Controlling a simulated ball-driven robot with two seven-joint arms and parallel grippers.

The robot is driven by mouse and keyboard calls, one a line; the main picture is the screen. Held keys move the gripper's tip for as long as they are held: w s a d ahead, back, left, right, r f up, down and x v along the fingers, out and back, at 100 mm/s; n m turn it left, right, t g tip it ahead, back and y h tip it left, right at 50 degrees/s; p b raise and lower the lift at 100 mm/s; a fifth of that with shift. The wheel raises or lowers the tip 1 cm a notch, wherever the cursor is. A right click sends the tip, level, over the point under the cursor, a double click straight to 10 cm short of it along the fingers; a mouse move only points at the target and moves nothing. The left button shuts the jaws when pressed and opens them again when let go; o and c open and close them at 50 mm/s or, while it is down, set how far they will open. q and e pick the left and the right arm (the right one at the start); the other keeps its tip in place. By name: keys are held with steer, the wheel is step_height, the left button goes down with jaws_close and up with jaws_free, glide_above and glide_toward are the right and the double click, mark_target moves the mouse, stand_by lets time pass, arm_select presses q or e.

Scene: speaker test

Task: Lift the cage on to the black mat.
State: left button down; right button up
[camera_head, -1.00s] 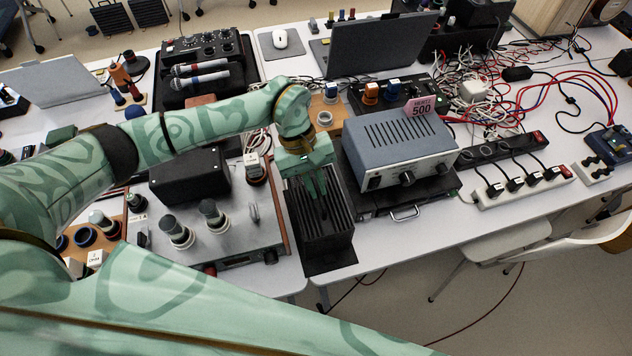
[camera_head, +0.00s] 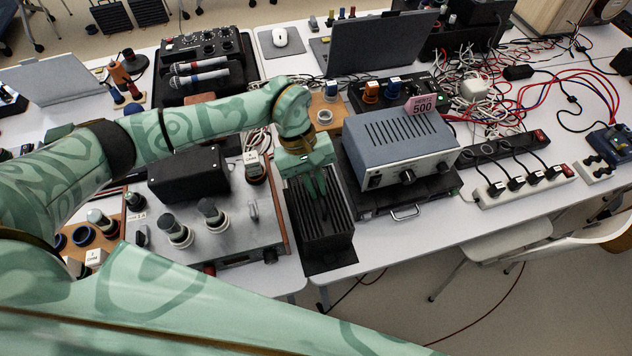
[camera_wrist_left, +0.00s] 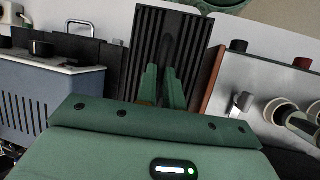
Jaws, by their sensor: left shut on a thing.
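The cage (camera_head: 322,226) is a black slatted box in the middle of the head view, between a silver amplifier and a blue-grey instrument. It also fills the upper middle of the wrist view (camera_wrist_left: 150,45). The black mat (camera_head: 331,265) shows as a strip at the table's front edge, just below the cage; the rest is hidden under it. The cage is over the mat, but I cannot tell whether it touches it. My left gripper (camera_head: 321,194) points down at the cage's top, its fingers close together and shut on the cage. My right gripper is not in view.
The silver amplifier (camera_head: 245,222) with tubes stands close on the left. The blue-grey instrument (camera_head: 395,150) on a black unit stands close on the right. A cup (camera_head: 324,117) is behind. A power strip (camera_head: 520,188) and tangled cables lie further right.

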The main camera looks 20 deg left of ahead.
arm_select(q)
steer(key=shift+f, duration=0.1)
steer(key=c, duration=1.4)
jaws_free()
steer(key=shift+c, duration=0.2)
steer(key=v, duration=1.6)
